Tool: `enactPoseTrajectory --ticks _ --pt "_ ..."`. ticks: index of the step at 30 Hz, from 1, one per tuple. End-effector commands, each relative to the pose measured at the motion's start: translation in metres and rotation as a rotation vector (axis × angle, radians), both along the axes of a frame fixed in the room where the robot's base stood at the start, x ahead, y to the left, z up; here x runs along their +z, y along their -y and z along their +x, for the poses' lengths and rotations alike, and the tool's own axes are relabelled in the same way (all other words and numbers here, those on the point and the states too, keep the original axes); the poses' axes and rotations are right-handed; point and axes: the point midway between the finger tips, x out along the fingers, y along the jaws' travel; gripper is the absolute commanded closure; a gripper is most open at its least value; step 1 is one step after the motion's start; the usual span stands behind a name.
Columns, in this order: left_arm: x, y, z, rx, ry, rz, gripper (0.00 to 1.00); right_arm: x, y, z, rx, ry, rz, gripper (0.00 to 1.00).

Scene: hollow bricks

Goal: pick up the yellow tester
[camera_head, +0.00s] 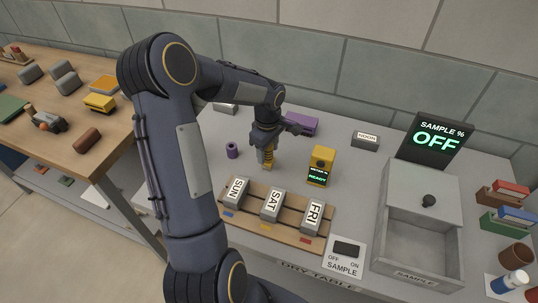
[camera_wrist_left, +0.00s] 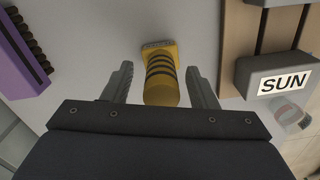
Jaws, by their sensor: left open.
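The yellow tester (camera_head: 267,158) has a rounded, dark-striped handle and stands on the grey table in the head view. In the left wrist view the tester (camera_wrist_left: 161,78) lies between the two fingers, with its flat end away from the palm. My left gripper (camera_head: 266,148) points down over it and hides its upper part. The gripper also shows in the left wrist view (camera_wrist_left: 160,85), open, with visible gaps on both sides of the handle. My right gripper is out of view.
A yellow meter box (camera_head: 321,167) reading READY stands to the right. A wooden rack (camera_head: 256,222) with SUN, SAT and FRI bricks is in front. A grey drawer box (camera_head: 418,190) stands right.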

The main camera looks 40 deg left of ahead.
Motion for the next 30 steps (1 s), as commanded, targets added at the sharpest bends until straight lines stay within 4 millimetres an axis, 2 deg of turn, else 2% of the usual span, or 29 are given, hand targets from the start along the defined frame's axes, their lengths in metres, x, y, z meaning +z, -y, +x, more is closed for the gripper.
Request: enactPoseTrajectory --ticks 4,11,20,30 --pt "-0.015 0.000 -0.001 -0.001 -0.003 -0.001 0.47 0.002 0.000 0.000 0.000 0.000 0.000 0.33" --pt "-0.017 0.000 -0.001 -0.001 0.000 0.000 0.47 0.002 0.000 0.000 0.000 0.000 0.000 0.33" --pt "-0.016 0.000 -0.001 -0.001 0.000 0.000 0.82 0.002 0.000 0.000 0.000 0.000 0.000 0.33" --pt "-0.013 0.000 0.000 -0.002 0.001 0.001 0.82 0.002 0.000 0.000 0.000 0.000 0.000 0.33"
